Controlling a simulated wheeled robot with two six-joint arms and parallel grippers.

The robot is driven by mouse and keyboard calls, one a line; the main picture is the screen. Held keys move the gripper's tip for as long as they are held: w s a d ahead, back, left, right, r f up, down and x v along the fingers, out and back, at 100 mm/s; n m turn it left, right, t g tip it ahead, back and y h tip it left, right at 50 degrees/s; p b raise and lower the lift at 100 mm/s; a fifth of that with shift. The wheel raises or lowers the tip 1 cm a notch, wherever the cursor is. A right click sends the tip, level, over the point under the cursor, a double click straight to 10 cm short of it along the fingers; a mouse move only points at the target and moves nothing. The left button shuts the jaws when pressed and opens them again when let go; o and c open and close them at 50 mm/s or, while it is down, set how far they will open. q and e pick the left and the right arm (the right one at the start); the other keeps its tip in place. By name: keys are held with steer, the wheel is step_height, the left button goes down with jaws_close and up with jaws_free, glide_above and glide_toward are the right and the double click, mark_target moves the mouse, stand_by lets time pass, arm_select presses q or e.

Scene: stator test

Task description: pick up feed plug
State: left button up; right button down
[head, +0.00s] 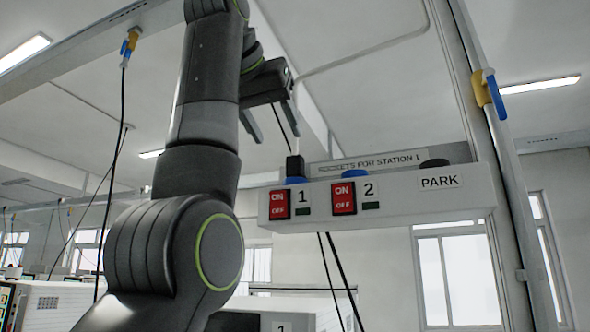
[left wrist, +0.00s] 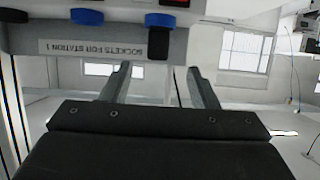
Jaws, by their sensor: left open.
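The feed plug, a black block (head: 295,167), stands upright in the blue socket (head: 296,180) above switch 1 on the white socket box (head: 400,201). In the left wrist view the plug (left wrist: 158,46) shows just beyond the gap between the open fingers (left wrist: 158,70). My right gripper is in neither view.
Socket 2 (head: 353,174) is blue and looks empty; a black PARK socket (head: 434,163) is further right. A label strip (head: 372,162) stands behind the sockets. Red switches (head: 279,204) are on the box front. A post (head: 505,170) rises at right.

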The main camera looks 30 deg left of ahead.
mark_target(292, 163)
arm_select(q)
steer(key=x, duration=0.4)
steer(key=shift+w+a+p, duration=0.1)
steer(key=shift+p, duration=0.25)
steer(key=shift+p+x, duration=0.35)
steer(key=shift+x, duration=0.9)
steer(key=shift+w+f, duration=0.1)
steer(key=shift+w, duration=0.15)
steer(key=shift+w+a+f+p, duration=0.1)
steer(key=shift+w+f+p, duration=0.1)
steer(key=shift+w+p, duration=0.1)
steer(key=p+x, duration=0.1)
steer(key=x, duration=0.3)
steer(key=shift+w+f, duration=0.3)
steer(key=shift+s+r, duration=0.1)
steer(key=shift+s, duration=0.15)
steer(key=shift+c, duration=0.7)
steer(key=c, duration=0.9)
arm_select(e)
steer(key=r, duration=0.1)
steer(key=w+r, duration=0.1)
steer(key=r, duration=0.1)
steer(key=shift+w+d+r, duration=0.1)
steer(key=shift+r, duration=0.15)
